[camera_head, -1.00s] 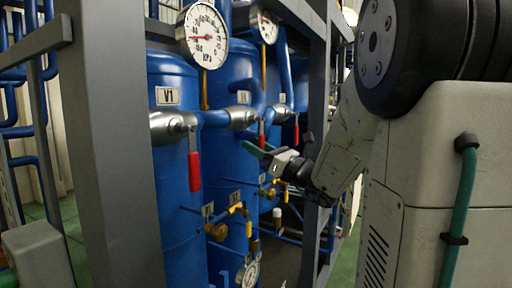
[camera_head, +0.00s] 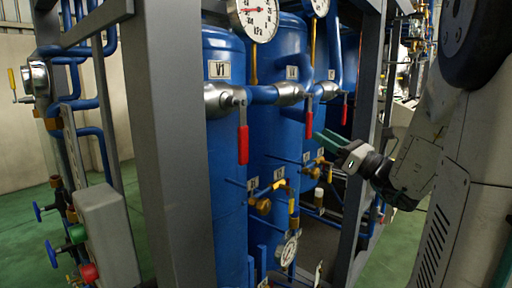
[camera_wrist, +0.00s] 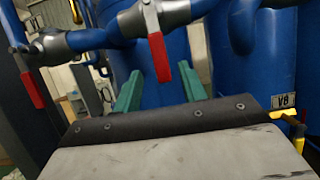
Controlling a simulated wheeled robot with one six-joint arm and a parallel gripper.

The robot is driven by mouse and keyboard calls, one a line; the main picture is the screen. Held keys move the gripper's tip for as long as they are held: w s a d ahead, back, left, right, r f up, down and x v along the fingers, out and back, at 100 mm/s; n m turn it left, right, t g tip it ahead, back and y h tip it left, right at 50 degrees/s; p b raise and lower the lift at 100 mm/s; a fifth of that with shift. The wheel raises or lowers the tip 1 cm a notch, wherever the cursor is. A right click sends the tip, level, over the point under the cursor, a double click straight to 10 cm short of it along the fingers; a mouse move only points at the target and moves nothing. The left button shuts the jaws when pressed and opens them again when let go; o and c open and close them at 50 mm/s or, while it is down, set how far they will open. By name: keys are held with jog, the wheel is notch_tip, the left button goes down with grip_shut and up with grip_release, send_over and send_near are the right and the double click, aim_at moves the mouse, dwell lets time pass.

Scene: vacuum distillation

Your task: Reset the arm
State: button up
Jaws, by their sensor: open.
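My gripper (camera_head: 329,140) reaches in from the right in the head view, in front of the blue tanks. Its two green fingers (camera_wrist: 160,93) stand apart in the wrist view, with nothing held between them. A red valve handle (camera_wrist: 159,58) hangs from a grey valve beyond the fingers in the wrist view. I cannot tell whether the fingers touch it. In the head view, red handles hang down on the tank marked V1 (camera_head: 222,110) and on the tanks behind it.
A grey frame post (camera_head: 175,150) stands left of the tanks. Pressure gauges (camera_head: 254,18) sit above them. A grey box with green and red buttons (camera_head: 107,235) is at the lower left. Green floor (camera_head: 400,245) is open at the lower right.

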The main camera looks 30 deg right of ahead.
jog(key=shift+w+a+f+n+g, duration=0.1)
jog(key=shift+a+f+n+g, duration=0.05)
jog(key=shift+f+n+g, duration=0.2)
jog(key=s+a+f+n+g+y, duration=0.2)
jog(key=s+a+f+n+g, duration=0.1)
jog(key=a+f+n+g, duration=0.4)
jog(key=s+a+f+n+g+y, duration=0.1)
jog(key=s+a+f+n+g, duration=0.2)
jog(key=a+f+n+g, duration=0.45)
jog(key=s+a+n+g+h, duration=0.4)
jog(key=s+n+h, duration=0.6)
jog(key=n, duration=0.7)
jog(key=s+a, duration=0.2)
jog(key=s, duration=0.1)
jog(key=shift+s+a+f+g+h, duration=0.25)
jog(key=shift+s+a+g+h, duration=0.05)
jog(key=shift+a+h, duration=0.1)
